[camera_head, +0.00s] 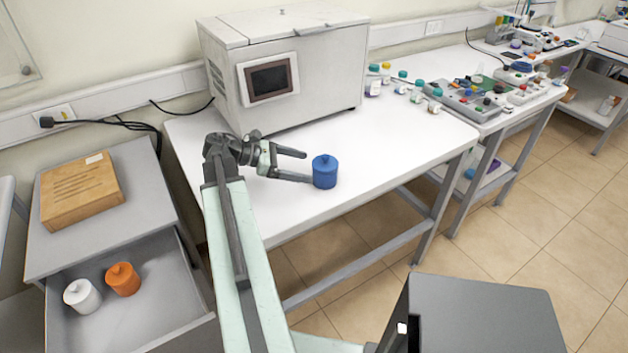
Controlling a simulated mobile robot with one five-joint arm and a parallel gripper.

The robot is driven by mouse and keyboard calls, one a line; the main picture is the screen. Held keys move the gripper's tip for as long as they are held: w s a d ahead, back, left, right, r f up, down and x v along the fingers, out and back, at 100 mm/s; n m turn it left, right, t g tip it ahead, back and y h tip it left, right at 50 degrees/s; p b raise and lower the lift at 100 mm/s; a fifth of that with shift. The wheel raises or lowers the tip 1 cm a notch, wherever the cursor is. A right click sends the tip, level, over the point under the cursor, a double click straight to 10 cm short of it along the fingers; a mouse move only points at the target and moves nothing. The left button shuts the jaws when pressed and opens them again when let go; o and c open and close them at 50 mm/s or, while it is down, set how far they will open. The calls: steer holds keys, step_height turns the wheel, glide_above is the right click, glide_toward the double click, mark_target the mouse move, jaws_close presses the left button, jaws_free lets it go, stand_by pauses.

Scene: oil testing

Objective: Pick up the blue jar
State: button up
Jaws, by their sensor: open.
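The blue jar (325,173) is a short round jar with a knobbed lid. It stands upright near the front edge of the white table (420,150). My gripper (307,166) is open and points right toward the jar. One finger is behind and left of the jar; the nearer finger's tip is close to the jar's left side. I cannot tell whether that tip touches it. The gap between the fingers looks empty.
A large grey-white machine (290,75) stands behind my gripper. Several small capped bottles (417,95) are farther right. At left, an open drawer (160,265) holds a white jar (82,296) and an orange jar (122,279), below a wooden box (80,190). Table space right of the blue jar is clear.

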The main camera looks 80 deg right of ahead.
mark_target(325, 170)
steer(key=shift+b+x, duration=0.45)
steer(key=shift+x, duration=0.55)
steer(key=b+x, duration=0.2)
steer(key=x, duration=0.4)
steer(key=shift+s+r, duration=0.1)
steer(key=shift+r, duration=0.05)
steer(key=c, duration=1.5)
step_height(325, 170, up, 10)
steer(key=p, duration=1)
steer(key=shift+r, duration=0.1)
